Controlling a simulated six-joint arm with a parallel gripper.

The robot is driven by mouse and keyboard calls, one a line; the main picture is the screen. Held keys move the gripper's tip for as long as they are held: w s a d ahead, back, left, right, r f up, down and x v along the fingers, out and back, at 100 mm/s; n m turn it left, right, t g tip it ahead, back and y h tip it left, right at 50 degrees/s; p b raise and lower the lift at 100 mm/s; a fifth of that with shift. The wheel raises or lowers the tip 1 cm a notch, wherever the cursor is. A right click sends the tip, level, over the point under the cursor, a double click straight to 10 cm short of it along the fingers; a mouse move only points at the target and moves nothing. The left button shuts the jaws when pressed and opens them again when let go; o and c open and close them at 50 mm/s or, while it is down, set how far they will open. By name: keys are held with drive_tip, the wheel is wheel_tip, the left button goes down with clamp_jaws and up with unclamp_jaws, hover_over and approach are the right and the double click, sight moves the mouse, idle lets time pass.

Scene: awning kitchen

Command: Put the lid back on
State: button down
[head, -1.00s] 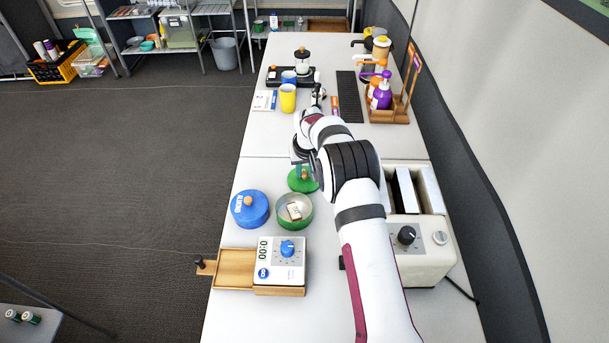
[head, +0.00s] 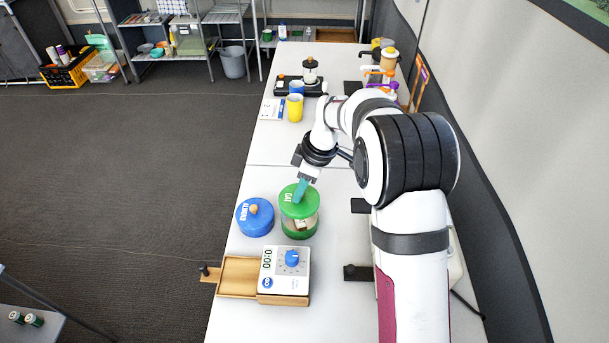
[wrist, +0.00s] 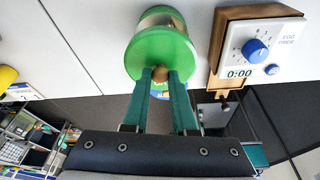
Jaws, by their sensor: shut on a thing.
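The green lid (head: 293,207) has a round wooden knob, which shows in the wrist view (wrist: 160,74). My gripper (head: 301,190) is shut on this knob, with a teal finger on either side in the wrist view. The lid is over the clear jar (head: 313,222) with the green base and covers its mouth from above. A small pale item shows through the jar's wall. I cannot tell whether the lid rests on the rim or hangs slightly above it. In the wrist view the lid (wrist: 150,50) hides most of the jar.
A blue lidded tin (head: 254,222) stands close left of the jar. A white egg timer (head: 287,265) on a wooden drawer box is just in front. Yellow and blue cups (head: 295,110) are farther back. My arm hides much of the toaster at right.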

sight(304, 199)
drive_tip(key=shift+f, duration=3.1)
drive_tip(key=shift+f, duration=0.15)
drive_tip(key=shift+c, duration=0.8)
unclamp_jaws()
drive_tip(key=shift+r, duration=3.5)
clamp_jaws()
